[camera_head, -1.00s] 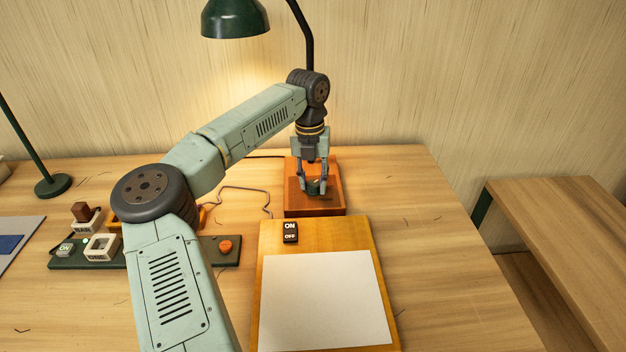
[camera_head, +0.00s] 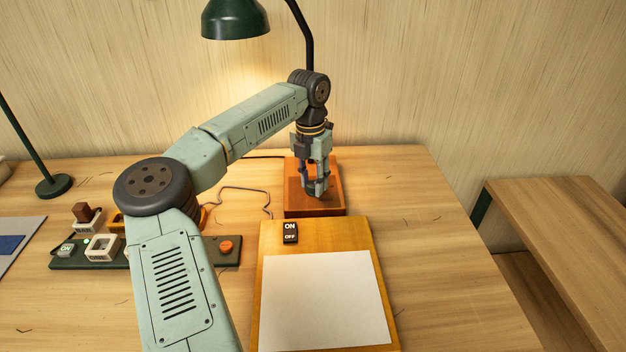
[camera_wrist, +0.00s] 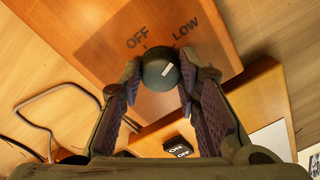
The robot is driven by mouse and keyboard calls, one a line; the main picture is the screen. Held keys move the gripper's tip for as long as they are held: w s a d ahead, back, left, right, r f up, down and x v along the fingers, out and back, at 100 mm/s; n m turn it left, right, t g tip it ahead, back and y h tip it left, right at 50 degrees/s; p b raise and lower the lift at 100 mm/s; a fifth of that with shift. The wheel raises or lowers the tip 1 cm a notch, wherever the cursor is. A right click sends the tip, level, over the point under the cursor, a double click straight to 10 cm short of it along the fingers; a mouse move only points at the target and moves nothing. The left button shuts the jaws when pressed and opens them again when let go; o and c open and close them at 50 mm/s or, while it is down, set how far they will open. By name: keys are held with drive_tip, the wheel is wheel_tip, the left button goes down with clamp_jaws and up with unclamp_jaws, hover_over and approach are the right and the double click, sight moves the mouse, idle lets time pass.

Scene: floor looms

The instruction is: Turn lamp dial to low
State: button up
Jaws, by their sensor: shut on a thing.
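The lamp dial is a dark round knob (camera_wrist: 160,72) with a pale pointer line, on an orange-brown wooden lamp base (camera_head: 297,206). In the wrist view, OFF and LOW are printed on the base (camera_wrist: 110,45) beyond the knob. The pointer line slants up and to the right, toward LOW. My gripper (camera_head: 317,189) points down over the base. In the wrist view my gripper (camera_wrist: 158,82) is shut on the knob, one finger on each side. In the head view the fingers mostly hide the knob. The green lampshade (camera_head: 235,18) hangs above, with warm light on the wall.
A wooden board with white paper (camera_head: 325,300) and an ON/OFF switch (camera_head: 290,233) lies in front of the base. A dark control panel (camera_head: 228,258) with an orange button sits at left, partly behind my arm. The table right of the base is clear.

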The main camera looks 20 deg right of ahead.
sight(311, 183)
drive_tip(key=o, duration=1.2)
drive_tip(key=r, duration=1.2)
drive_tip(key=shift+w+a, duration=0.15)
drive_tip(key=shift+w, duration=0.05)
